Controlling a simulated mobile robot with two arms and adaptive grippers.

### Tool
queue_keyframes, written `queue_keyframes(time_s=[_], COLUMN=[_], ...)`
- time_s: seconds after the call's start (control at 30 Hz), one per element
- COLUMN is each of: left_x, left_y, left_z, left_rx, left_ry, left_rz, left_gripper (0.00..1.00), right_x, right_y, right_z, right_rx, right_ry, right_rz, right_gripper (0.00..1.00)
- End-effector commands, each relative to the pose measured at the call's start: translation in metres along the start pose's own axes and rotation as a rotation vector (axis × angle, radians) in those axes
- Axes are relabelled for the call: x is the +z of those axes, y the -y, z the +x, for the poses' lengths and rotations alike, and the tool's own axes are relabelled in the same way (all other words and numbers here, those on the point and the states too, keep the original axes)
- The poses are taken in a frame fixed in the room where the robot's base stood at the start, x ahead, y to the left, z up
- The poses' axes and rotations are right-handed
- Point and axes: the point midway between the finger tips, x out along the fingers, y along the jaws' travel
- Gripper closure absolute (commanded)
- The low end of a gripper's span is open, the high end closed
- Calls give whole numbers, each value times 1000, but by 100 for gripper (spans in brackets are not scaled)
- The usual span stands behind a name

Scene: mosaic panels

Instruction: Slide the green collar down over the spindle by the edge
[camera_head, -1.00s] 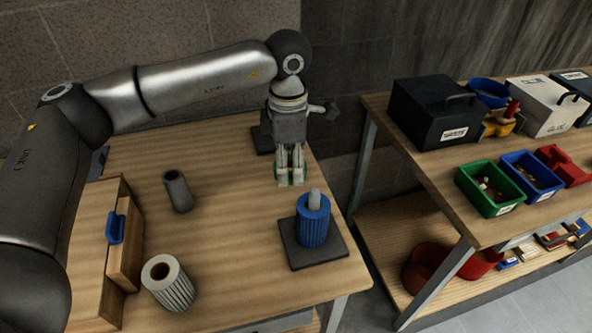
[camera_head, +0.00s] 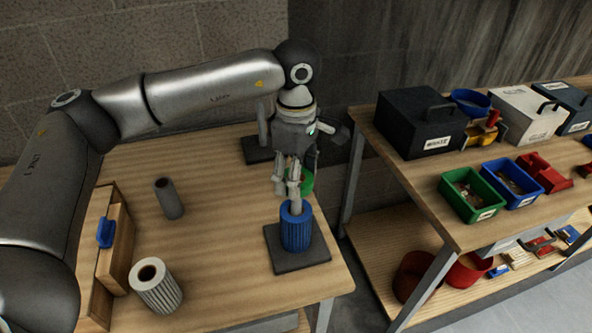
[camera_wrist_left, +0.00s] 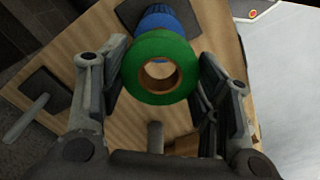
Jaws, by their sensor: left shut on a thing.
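My left gripper (camera_head: 291,180) is shut on the green collar (camera_head: 306,183), just above and behind the front spindle (camera_head: 295,206). In the left wrist view, the green collar (camera_wrist_left: 161,66) sits between the fingers, with its bore facing the camera. The front spindle stands on a dark square base (camera_head: 283,261) near the table's right edge, with a blue ribbed collar (camera_head: 297,232) around it. The blue collar (camera_wrist_left: 160,18) shows beyond the green one in the wrist view. Whether the green collar touches the spindle is hidden. My right gripper is not in view.
A bare spindle (camera_head: 262,128) stands on another dark base (camera_head: 256,150) at the back. A grey tube (camera_head: 169,199), a pale ribbed cylinder (camera_head: 157,289) and a wooden box with a blue handle (camera_head: 105,232) are at left. A shelf with bins (camera_head: 471,199) stands at right.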

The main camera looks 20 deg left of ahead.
Motion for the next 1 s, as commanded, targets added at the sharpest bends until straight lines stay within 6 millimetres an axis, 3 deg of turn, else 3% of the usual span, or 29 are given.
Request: queue_keyframes(time_s=[0.23, 1.0], left_x=[0, 0], left_y=[0, 0], left_z=[17, 65], left_rx=[0, 0], left_ry=[0, 1], left_rz=[-1, -2], left_gripper=[66, 66], right_x=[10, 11], right_y=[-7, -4], right_z=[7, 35], right_rx=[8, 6], right_ry=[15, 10], right_rz=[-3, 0], right_gripper=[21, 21])
